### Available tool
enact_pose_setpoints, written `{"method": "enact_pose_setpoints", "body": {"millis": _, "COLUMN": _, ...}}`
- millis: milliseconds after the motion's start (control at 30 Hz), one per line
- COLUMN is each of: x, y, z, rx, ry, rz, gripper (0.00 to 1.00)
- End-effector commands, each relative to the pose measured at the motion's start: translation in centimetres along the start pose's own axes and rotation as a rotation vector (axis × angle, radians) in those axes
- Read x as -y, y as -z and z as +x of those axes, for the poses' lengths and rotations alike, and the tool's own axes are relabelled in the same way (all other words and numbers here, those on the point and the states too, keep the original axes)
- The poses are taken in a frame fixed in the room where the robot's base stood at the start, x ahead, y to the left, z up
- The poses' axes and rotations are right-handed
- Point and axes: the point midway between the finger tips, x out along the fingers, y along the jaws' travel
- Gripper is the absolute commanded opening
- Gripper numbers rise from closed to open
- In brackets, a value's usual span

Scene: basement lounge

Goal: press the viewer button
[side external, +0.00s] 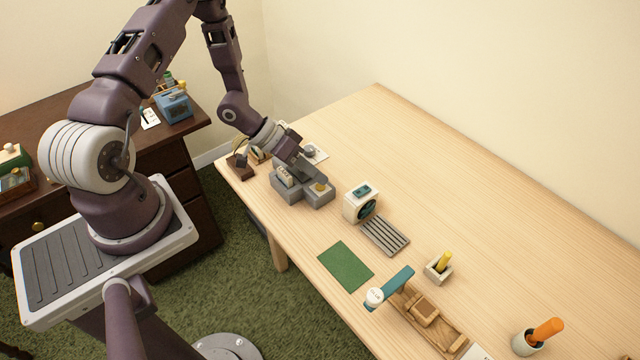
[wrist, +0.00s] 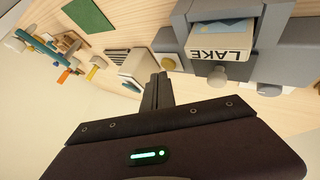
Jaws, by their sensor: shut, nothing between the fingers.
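The viewer (side external: 288,188) is a grey blocky device near the table's far left end. A card marked LAKE (wrist: 222,54) stands in its slot, with a pale round knob (wrist: 217,76) in front. A round yellow button (side external: 320,187) sits on the lower grey block beside it; it also shows in the wrist view (wrist: 168,63). My gripper (side external: 314,176) is shut and empty, slanting down over the viewer. In the wrist view its fingertips (wrist: 159,76) are close beside the button. I cannot tell whether they touch it.
A white box with a dark round front (side external: 361,203) stands close to the right of the viewer, by a grey slatted pad (side external: 385,236). A green mat (side external: 345,266) lies nearer. Small items sit just behind the viewer. The table's right back area is clear.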

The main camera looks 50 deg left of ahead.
Motion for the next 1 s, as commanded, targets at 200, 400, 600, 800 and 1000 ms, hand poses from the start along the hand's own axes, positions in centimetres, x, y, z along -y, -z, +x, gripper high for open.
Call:
{"method": "enact_pose_setpoints", "body": {"millis": 200, "x": 0.0, "y": 0.0, "z": 0.0, "rx": 0.0, "ry": 0.0, "rz": 0.0, "gripper": 0.0}}
{"method": "enact_pose_setpoints", "body": {"millis": 400, "x": 0.12, "y": -0.15, "z": 0.18, "rx": 0.0, "ry": 0.0, "rz": -0.001, "gripper": 0.0}}
{"method": "enact_pose_setpoints", "body": {"millis": 600, "x": 0.47, "y": -0.48, "z": 0.64, "rx": 0.0, "ry": 0.0, "rz": 0.0, "gripper": 0.0}}
{"method": "enact_pose_setpoints", "body": {"millis": 800, "x": 0.47, "y": -0.46, "z": 0.62, "rx": 0.0, "ry": 0.0, "rz": 0.0, "gripper": 0.0}}
{"method": "enact_pose_setpoints", "body": {"millis": 1000, "x": 0.16, "y": -0.1, "z": 0.14, "rx": -0.001, "ry": 0.0, "rz": 0.0, "gripper": 0.0}}
